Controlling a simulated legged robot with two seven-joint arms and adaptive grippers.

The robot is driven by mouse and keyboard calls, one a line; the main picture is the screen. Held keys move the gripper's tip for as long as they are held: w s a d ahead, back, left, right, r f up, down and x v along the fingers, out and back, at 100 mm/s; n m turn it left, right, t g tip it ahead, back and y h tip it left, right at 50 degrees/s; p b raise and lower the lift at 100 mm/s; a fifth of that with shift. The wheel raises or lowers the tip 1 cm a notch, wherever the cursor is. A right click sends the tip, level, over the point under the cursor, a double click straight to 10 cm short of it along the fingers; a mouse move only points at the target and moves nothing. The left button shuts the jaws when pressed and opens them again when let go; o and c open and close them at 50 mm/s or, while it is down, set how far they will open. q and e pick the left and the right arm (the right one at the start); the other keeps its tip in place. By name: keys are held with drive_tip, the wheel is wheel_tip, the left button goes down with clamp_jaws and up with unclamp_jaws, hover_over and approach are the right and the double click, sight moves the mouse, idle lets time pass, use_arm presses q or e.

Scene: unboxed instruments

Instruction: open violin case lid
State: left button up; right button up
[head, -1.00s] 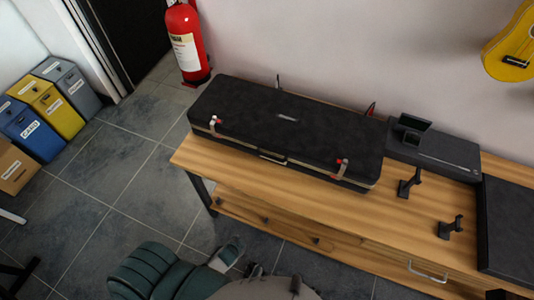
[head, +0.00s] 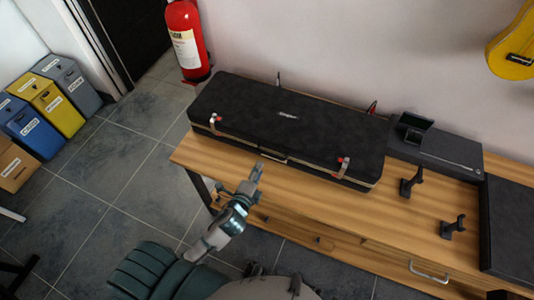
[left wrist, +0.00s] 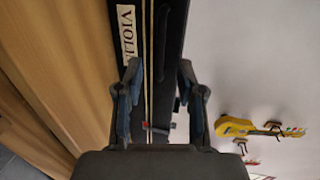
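The black violin case (head: 285,120) lies closed on the wooden table (head: 420,215), its lid down. Two latches with red parts show on its front edge, a left latch (head: 215,121) and a right latch (head: 344,164), with a handle (head: 272,157) between them. My left gripper (head: 256,171) is just in front of the case, near the handle and the table's front edge. In the left wrist view its fingers (left wrist: 158,70) are spread and empty. There the case front (left wrist: 174,45) shows a "VIOLIN" label (left wrist: 127,35), the seam and one latch. My right gripper is not in view.
A small open dark box (head: 413,125) sits on a flat black case right of the violin case. Two black stands (head: 410,183) and another black case (head: 508,230) are further right. A yellow instrument (head: 512,45) hangs on the wall.

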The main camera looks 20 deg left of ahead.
sight(267, 153)
use_arm(q)
drive_tip(key=x, duration=0.8)
drive_tip(key=shift+w, duration=0.15)
drive_tip(key=shift+w+f+b, duration=0.15)
drive_tip(key=shift+w+b, duration=0.15)
drive_tip(key=shift+w, duration=0.15)
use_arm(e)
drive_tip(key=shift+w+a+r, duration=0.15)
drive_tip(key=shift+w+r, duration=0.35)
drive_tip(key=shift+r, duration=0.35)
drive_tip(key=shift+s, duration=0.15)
use_arm(q)
clamp_jaws()
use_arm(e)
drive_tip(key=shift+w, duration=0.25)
